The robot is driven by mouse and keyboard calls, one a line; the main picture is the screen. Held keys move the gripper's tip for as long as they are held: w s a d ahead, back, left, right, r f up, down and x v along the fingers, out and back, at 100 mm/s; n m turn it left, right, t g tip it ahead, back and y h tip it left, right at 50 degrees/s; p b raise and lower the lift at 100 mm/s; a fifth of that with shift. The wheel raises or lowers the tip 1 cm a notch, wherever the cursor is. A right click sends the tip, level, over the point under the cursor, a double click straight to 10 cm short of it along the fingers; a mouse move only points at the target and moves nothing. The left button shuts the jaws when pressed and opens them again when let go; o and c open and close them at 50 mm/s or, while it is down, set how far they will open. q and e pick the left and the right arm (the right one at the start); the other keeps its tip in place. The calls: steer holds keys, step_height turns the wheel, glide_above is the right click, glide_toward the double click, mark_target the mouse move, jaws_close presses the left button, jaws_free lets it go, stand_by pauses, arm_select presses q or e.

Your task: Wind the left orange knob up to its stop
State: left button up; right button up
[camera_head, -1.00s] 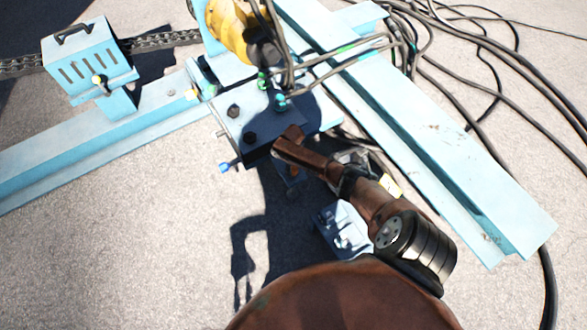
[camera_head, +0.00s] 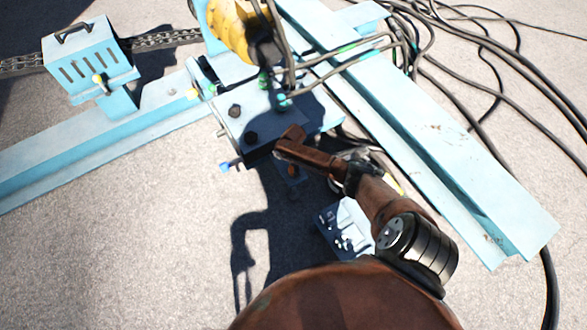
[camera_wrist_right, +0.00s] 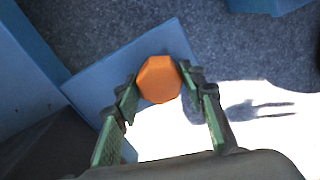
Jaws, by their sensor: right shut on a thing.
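An orange faceted knob (camera_wrist_right: 159,79) sits in front of a blue plate (camera_wrist_right: 155,50) in the right wrist view. My right gripper (camera_wrist_right: 158,88) is shut on this knob, one green-padded finger on either side of it. In the head view my brown right arm (camera_head: 315,157) reaches in from below to the front of the blue block (camera_head: 262,122). The fingers and their hold are hidden there. Whether the held knob is the left one cannot be told from these views. My left gripper is not in view.
Long blue beams (camera_head: 420,135) run to the right of the block, with black cables (camera_head: 490,80) beyond. A blue lever box (camera_head: 345,228) stands beneath my arm. A blue slotted housing (camera_head: 92,60) is at the upper left. Grey ground at the lower left is clear.

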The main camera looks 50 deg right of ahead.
steer(key=shift+n, duration=1.3)
steer(key=o, duration=1.1)
steer(key=shift+o, duration=0.2)
step_height(320, 180, up, 12)
